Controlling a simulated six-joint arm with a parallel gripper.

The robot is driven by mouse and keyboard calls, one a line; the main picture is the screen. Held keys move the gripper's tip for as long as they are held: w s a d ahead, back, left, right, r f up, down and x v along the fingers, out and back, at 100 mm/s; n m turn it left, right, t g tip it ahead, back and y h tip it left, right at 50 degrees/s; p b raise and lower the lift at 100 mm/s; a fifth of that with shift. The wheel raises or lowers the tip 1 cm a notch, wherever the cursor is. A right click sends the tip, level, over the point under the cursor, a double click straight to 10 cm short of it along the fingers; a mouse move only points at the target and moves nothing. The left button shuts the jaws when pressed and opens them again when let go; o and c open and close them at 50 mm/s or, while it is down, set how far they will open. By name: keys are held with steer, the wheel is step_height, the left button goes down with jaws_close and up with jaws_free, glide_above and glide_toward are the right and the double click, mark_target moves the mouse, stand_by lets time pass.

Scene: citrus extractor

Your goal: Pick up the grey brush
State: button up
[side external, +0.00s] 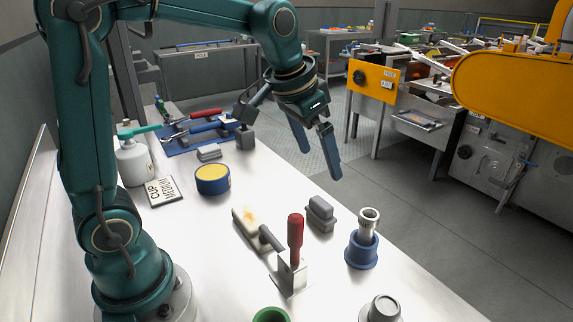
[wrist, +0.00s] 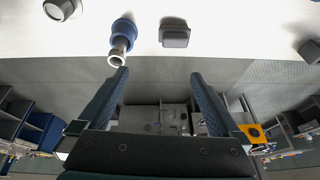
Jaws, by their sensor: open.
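A grey block-shaped piece with a raised top, which looks like the grey brush (side external: 320,213), lies on the white table near its right edge. It also shows at the top centre of the wrist view (wrist: 175,37). My gripper (side external: 320,164) is open and empty, its two blue fingers apart. It hangs in the air beyond the table's right edge, above and behind the brush in the side view. In the wrist view, the space between the fingertips (wrist: 160,74) shows only floor and distant equipment, and the brush is beyond the fingertips.
A blue cup with a metal tube (side external: 362,243) stands right of the brush. A red-handled tool on a metal stand (side external: 294,262) and a cream block (side external: 248,222) are to its left. Farther back are a blue-and-yellow tin (side external: 212,180) and another grey block (side external: 245,139).

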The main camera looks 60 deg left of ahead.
steer(key=g, duration=0.2)
glide_above(321, 202)
steer(key=d, duration=0.1)
steer(key=f, duration=0.6)
steer(key=shift+s+d+f, duration=0.15)
steer(key=shift+s+f, duration=0.1)
steer(key=shift+n+g, duration=0.4)
steer(key=f, duration=0.2)
steer(key=a+f, duration=0.1)
steer(key=f, duration=0.1)
steer(key=shift+w+f, duration=0.1)
steer(key=shift+f, duration=0.2)
steer(key=shift+a+f, duration=0.15)
steer(key=shift+f, duration=0.55)
steer(key=shift+w+f, duration=0.2)
steer(key=shift+f, duration=1.9)
steer(key=c, duration=1)
